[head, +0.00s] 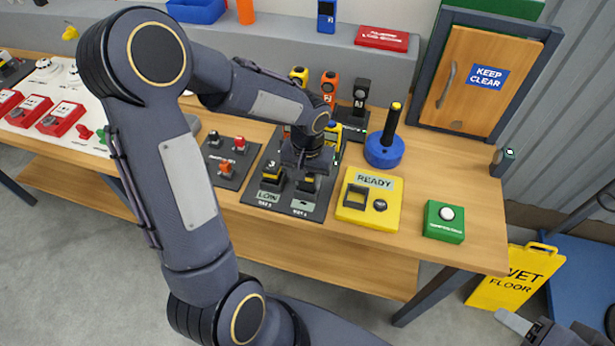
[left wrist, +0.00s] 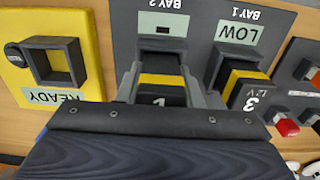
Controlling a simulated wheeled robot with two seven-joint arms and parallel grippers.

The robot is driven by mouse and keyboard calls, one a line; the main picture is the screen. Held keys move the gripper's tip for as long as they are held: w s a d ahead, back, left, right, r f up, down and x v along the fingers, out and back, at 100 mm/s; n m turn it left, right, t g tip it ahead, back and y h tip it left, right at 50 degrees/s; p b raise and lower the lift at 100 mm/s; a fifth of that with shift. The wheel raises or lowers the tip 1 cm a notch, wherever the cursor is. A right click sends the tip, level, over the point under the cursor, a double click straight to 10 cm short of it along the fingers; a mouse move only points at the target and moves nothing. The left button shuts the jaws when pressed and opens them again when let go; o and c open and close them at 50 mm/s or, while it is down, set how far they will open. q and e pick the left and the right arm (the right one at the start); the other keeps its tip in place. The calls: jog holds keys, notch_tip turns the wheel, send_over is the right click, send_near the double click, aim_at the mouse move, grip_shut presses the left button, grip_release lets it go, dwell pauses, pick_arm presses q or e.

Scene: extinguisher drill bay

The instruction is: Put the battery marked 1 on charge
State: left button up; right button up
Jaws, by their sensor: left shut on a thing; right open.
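The battery marked 1 (left wrist: 161,96), dark with a yellow band, is between the fingers of my left gripper (left wrist: 160,88), which is shut on it. In the head view my left gripper (head: 308,178) is over bay 2 of the dark charger plate (head: 314,207). The battery is at the bay 2 socket; I cannot tell whether it is fully seated. The bay 2 display (left wrist: 162,24) shows no readable word. The battery marked 3 (left wrist: 250,92) sits in bay 1, whose display (left wrist: 237,31) reads LOW. My right gripper (head: 550,330) is open and empty at the lower right.
A yellow box (head: 390,217) with an empty socket and a READY display stands right of the charger. A green button box (head: 444,222), a blue-based post (head: 384,150) and a small dark switch plate (head: 228,182) are nearby. A wet floor sign (head: 515,278) stands beside the bench.

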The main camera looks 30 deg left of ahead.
pick_arm(q)
jog(key=o, duration=1.3)
jog(key=shift+c, duration=0.2)
jog(key=shift+f, duration=0.1)
jog(key=shift+o, duration=0.3)
jog(key=shift+o, duration=0.7)
jog(key=shift+a, duration=0.1)
